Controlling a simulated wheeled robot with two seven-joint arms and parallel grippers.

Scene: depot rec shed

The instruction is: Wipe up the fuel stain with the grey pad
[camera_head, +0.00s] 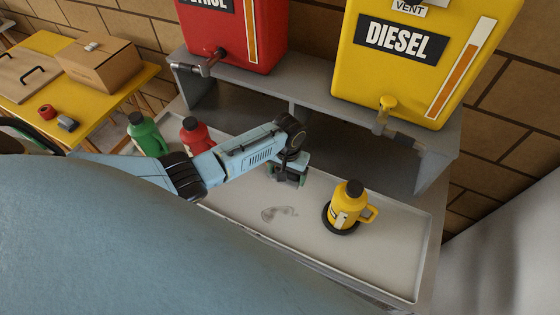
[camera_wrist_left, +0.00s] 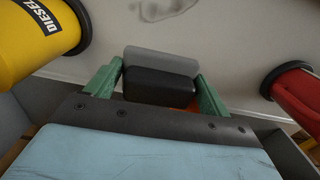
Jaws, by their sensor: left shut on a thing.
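The fuel stain (camera_head: 278,213) is a faint grey smear on the pale tray (camera_head: 390,255), in front of my left gripper (camera_head: 287,178). Part of the stain (camera_wrist_left: 165,8) shows at the top edge of the left wrist view. There, the green fingers of my left gripper (camera_wrist_left: 158,80) are shut on the black block of the grey pad (camera_wrist_left: 160,62), with its grey part facing the tray. The pad is behind the stain, and I cannot tell whether it touches the tray. My right gripper is not in view.
A yellow diesel can (camera_head: 347,208) stands on a dark round base right of the stain. Red (camera_head: 195,135) and green (camera_head: 147,134) cans stand at the left. A grey shelf (camera_head: 310,98) carries red (camera_head: 235,35) and yellow (camera_head: 415,70) fuel tanks behind.

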